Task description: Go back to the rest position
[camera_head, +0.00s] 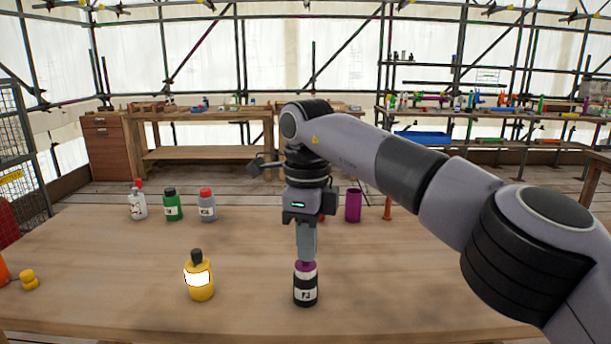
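My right gripper (306,258) points straight down at the middle of the table, its fingers seen edge-on as one grey strip. The fingertips are right at the purple top of a black bottle with a white label (305,289), which stands upright on the table. I cannot tell whether the fingers grip the top or are apart from it. My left gripper is not in view.
On the wooden table (120,275) stand a yellow bottle (199,279), a white bottle (138,206), a green bottle (172,207), a grey red-capped bottle (207,207) and a purple cylinder (353,205). A small yellow piece (29,280) lies far left. Workbenches stand behind.

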